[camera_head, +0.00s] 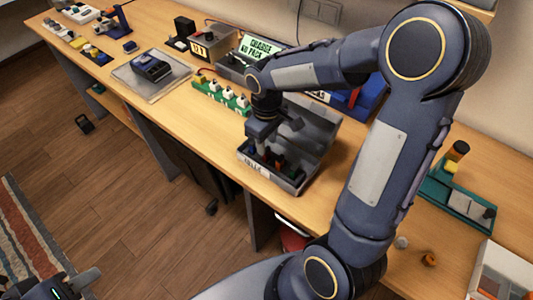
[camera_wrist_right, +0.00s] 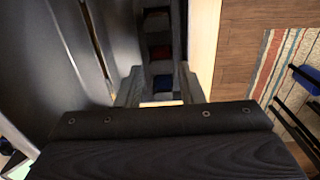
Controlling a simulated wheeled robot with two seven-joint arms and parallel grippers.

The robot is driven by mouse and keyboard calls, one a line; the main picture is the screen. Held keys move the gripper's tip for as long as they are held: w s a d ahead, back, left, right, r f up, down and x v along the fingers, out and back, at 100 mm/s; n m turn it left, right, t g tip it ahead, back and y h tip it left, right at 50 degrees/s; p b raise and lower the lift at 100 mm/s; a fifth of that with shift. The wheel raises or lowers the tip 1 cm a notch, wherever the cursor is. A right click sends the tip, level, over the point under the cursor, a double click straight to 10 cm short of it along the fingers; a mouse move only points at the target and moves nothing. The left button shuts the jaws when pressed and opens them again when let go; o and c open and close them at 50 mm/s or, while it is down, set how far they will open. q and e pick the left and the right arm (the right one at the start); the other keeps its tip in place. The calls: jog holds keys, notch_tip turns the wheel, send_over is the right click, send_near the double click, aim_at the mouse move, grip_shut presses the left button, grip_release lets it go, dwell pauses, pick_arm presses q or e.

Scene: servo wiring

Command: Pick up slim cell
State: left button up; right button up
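My right gripper (camera_head: 262,148) reaches down into the grey bin (camera_head: 325,150) at the front edge of the bench. In the right wrist view its two grey fingers (camera_wrist_right: 162,88) stand apart. I cannot tell which piece is the slim cell. My left gripper (camera_head: 80,284) is at the bottom left, over the floor, partly cut off.
A green strip with white-topped pieces (camera_head: 222,96) lies left of the bin. A black device on a clear tray (camera_head: 152,68) is farther left. A green holder (camera_head: 460,196) and a white box (camera_head: 502,270) are at the right. My right arm hides much of the bench behind the bin.

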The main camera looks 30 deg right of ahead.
aim_at(267, 149)
notch_tip(267, 149, down, 4)
jog(key=shift+r, duration=0.15)
jog(key=c, duration=0.7)
jog(key=shift+c, duration=0.2)
jog(key=shift+r, duration=0.2)
